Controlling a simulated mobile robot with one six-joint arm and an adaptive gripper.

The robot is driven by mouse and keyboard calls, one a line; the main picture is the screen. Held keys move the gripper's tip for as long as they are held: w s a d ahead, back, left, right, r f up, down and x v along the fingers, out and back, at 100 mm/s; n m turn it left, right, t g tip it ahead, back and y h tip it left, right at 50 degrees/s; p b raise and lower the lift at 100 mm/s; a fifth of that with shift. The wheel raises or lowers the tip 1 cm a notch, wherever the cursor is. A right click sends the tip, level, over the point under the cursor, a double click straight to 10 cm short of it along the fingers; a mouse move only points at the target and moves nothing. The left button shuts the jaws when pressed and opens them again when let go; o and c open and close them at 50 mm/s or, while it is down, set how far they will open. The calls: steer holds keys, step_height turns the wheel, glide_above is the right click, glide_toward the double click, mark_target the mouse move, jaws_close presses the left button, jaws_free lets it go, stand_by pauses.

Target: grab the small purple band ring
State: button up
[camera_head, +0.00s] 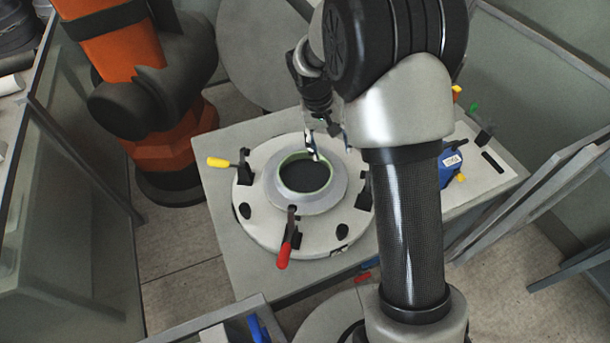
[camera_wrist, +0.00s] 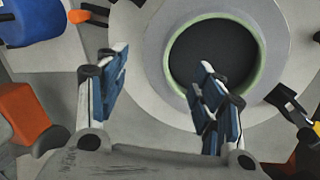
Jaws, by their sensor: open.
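I see no clearly purple band ring in either view. A pale grey-lavender collar (camera_head: 322,207) surrounds a dark round opening on the white round mould (camera_head: 258,222). A thin green rim (camera_head: 283,164) lines that opening. The collar also shows in the wrist view (camera_wrist: 150,35), with the green rim (camera_wrist: 254,88) inside it. My gripper (camera_head: 329,146) is open and empty, above the far side of the mould. In the wrist view my gripper (camera_wrist: 163,66) has its fingers spread, the right one overlapping the dark opening. My arm hides the mould's right side.
Toggle clamps with yellow (camera_head: 218,162) and red (camera_head: 284,256) handles stand around the mould. A blue device (camera_head: 451,164) is on the table's (camera_head: 222,222) right. An orange robot arm (camera_head: 165,145) stands at left. Frames lean at right.

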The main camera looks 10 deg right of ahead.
steer(key=b, duration=0.1)
glide_above(339, 173)
steer(key=a, duration=0.2)
step_height(339, 173, down, 6)
steer(key=shift+s+a+f, duration=0.15)
steer(key=shift+f, duration=0.05)
steer(key=shift+d+b+x, duration=0.2)
steer(key=shift+b+x, duration=0.85)
steer(key=shift+x, duration=1.8)
steer(key=shift+w+r, duration=0.1)
steer(key=shift+w, duration=0.15)
steer(key=c, duration=1.4)
steer(key=shift+c, duration=0.2)
steer(key=shift+r, duration=0.15)
